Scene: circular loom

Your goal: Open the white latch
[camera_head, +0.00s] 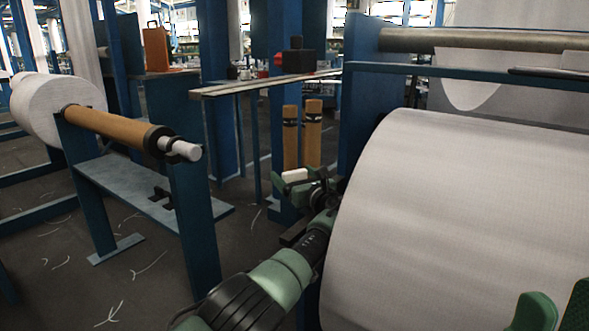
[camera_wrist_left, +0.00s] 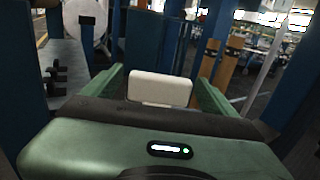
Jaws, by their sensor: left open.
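The white latch (camera_head: 294,175) is a small white block beside the left end of the large white roll. In the left wrist view the white latch (camera_wrist_left: 160,88) shows as a rounded white plate between my two green fingers, with a gap on each side. My left gripper (camera_head: 306,187) is open around or just short of it; the depth is hard to tell. The latch's mount is mostly hidden behind the gripper body.
The large white fabric roll (camera_head: 470,215) stands close to the right of my left arm. A blue stand (camera_head: 190,225) with a brown tube (camera_head: 110,125) is at the left. Two brown posts (camera_head: 312,135) stand behind the latch. Open floor lies between stand and loom.

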